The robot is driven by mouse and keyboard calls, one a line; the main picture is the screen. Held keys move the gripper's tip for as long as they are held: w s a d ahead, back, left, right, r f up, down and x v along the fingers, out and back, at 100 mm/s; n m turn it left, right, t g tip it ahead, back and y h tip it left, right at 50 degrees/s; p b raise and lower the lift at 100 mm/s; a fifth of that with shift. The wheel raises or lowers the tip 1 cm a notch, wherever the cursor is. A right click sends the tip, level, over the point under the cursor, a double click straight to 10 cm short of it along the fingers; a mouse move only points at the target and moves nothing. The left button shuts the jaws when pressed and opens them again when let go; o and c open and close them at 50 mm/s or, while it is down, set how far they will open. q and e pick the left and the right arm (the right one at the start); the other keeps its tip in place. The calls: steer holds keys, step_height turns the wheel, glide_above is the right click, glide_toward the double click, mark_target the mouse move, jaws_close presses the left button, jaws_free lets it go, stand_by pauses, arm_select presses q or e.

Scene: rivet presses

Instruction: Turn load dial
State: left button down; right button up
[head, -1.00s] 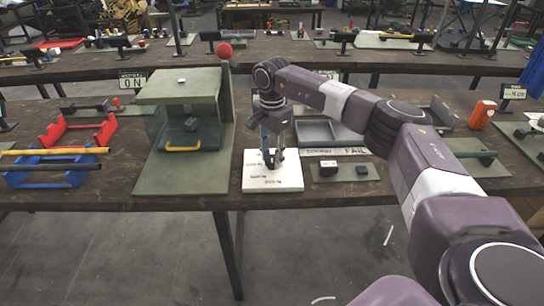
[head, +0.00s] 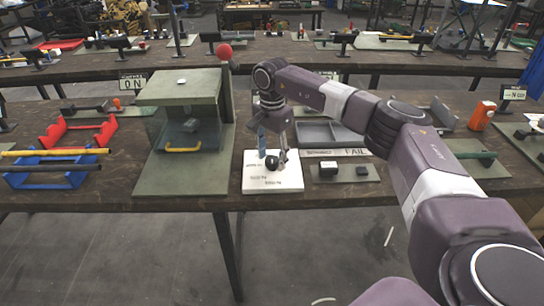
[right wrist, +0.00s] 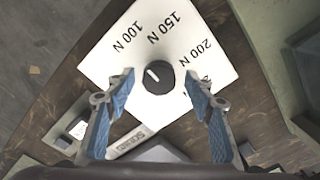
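The load dial is a black round knob (head: 272,163) on a white plate (head: 257,184) near the front table edge. In the right wrist view the knob (right wrist: 159,77) has a white pointer mark toward the upper left. Around it the plate (right wrist: 190,72) reads 100 N, 150 N and 200 N, with a further label partly hidden by a finger. My right gripper (head: 273,154) points down over the plate. Its two blue-padded fingers are open, one on each side of the knob in the wrist view, with gaps to it. My left gripper is not in view.
A green press (head: 182,88) with a red-balled lever (head: 225,51) stands left of the plate. Red and blue holders stand at the left.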

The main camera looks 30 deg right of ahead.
mark_target(272, 159)
step_height(272, 159, up, 12)
stand_by(0.6)
stand_by(0.4)
